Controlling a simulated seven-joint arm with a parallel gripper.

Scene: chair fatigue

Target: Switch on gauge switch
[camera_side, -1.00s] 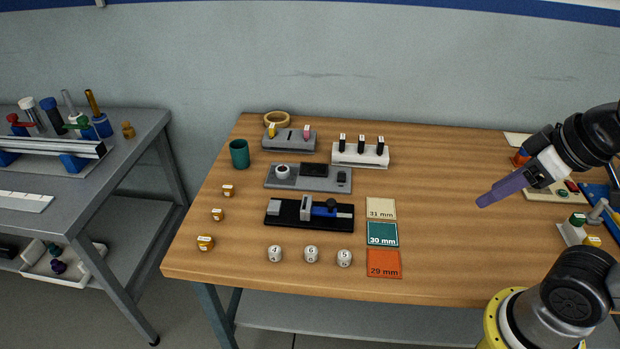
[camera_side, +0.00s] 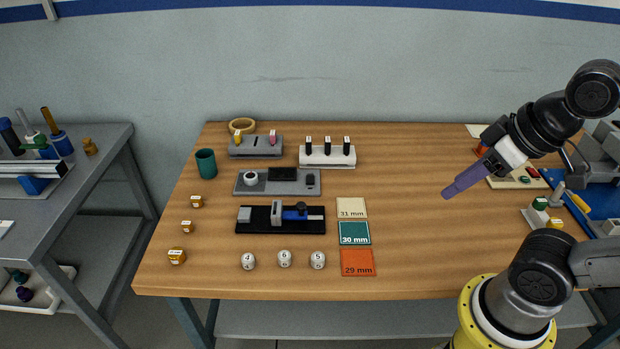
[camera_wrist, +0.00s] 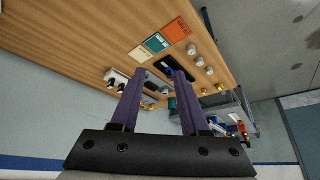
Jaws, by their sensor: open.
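The gauge (camera_side: 277,182) is a flat grey block lying near the middle left of the table in the side view. It has a round white knob (camera_side: 251,178) at its left, a dark display (camera_side: 282,173) in the middle and a small black switch (camera_side: 310,181) at its right end. The switch's setting is too small to tell. My gripper (camera_side: 447,193), with purple fingers, hangs above the table well to the right of the gauge. In the wrist view my gripper (camera_wrist: 160,73) has its fingers apart with nothing held between them. The fingers partly hide the devices there.
A white block with black pegs (camera_side: 327,156) and a grey block with two coloured pieces (camera_side: 256,147) stand behind the gauge. A black caliper-like fixture (camera_side: 281,219) lies in front. Cards (camera_side: 354,233) lie right of it. The table between cards and gripper is clear.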

